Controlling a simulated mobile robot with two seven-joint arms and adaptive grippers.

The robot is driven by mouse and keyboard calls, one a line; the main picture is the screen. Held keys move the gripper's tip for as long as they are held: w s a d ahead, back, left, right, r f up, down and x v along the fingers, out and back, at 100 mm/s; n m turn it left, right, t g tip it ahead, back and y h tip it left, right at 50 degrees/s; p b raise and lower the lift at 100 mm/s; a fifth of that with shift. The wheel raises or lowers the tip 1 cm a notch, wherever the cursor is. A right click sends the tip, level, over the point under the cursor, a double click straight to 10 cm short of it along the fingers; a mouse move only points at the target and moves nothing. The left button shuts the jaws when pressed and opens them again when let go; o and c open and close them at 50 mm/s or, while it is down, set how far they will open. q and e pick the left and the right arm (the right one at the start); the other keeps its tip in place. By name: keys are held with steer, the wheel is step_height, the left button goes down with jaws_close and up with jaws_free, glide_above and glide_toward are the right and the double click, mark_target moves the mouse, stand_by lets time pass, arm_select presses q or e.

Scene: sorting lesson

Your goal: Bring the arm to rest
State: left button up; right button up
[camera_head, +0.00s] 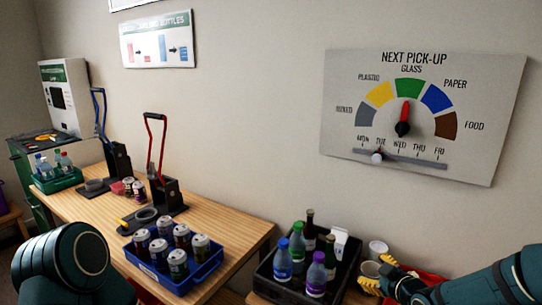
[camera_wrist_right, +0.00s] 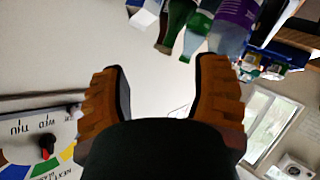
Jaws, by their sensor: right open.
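My right gripper (camera_head: 372,275) reaches in from the lower right in the head view, its orange fingers beside the right side of the black crate (camera_head: 262,279). In the right wrist view the two fingers of my right gripper (camera_wrist_right: 162,66) stand wide apart with nothing between them. My left arm (camera_head: 68,262) shows at the lower left of the head view; its gripper is out of the frame.
The black crate holds several bottles and a white carton (camera_head: 340,240). A blue tray of cans (camera_head: 208,271) sits on the wooden table (camera_head: 225,226) beside two lever presses. A dial board (camera_head: 340,95) hangs on the wall.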

steer(key=s+a+f+m+g, duration=0.7)
steer(key=s+a+f, duration=0.6)
steer(key=f, duration=0.3)
steer(key=s+a+f+m+g, duration=0.2)
steer(key=s+f, duration=0.1)
steer(key=s, duration=0.4)
steer(key=s+a+f+m+g, duration=0.2)
steer(key=s+f, duration=0.1)
steer(key=s, duration=0.3)
steer(key=shift+s+a, duration=0.35)
